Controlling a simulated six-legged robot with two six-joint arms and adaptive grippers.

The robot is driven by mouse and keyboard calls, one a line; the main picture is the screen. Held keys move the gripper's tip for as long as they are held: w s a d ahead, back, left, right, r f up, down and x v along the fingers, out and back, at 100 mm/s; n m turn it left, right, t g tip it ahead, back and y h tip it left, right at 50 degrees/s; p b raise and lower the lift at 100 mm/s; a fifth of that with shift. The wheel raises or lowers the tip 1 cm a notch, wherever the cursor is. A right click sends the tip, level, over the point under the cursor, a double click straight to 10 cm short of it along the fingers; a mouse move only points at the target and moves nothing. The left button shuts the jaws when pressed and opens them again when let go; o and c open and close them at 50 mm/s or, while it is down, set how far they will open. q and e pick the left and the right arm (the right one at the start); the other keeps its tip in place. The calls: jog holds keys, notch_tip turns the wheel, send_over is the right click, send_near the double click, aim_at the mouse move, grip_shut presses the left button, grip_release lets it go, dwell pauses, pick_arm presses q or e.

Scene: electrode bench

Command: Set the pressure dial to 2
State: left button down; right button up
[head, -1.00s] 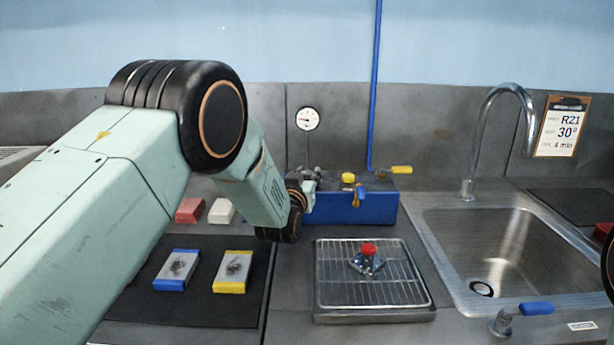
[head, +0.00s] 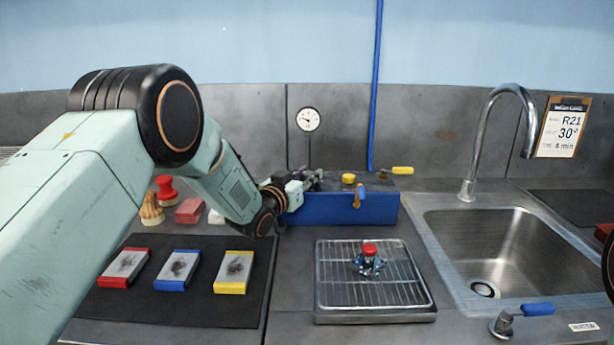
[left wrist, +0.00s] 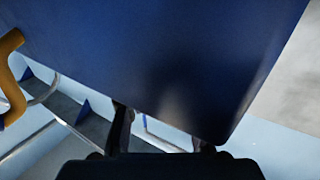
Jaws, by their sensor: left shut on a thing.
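A round white pressure gauge (head: 308,119) with a dark needle is on the back wall, its thin pipe running down behind the blue box (head: 345,208). Its numbers are too small to read. My left gripper (head: 312,181) is at the box's top left end, below the gauge, shut on what appears to be the pressure dial's knob; its fingers hide most of it. In the left wrist view the blue box (left wrist: 180,50) fills the upper part, the dark fingers (left wrist: 165,130) show below it, and the held part is hidden. My right gripper is out of view.
A wire rack tray (head: 325,290) with a red-topped clamp (head: 369,250) stands in front. The sink (head: 500,240) is right; colour-edged plates lie left on a dark mat (head: 190,312).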

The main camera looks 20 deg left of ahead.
pick_arm(q)
jog(key=c, duration=1.4)
grip_release()
jog(key=o, duration=0.4)
jog(key=shift+w+f, duration=0.15)
jog(key=shift+f, duration=0.05)
jog(key=shift+r, duration=0.15)
jog(key=shift+s, duration=0.25)
jog(key=v, duration=0.7)
jog(key=shift+s, duration=0.2)
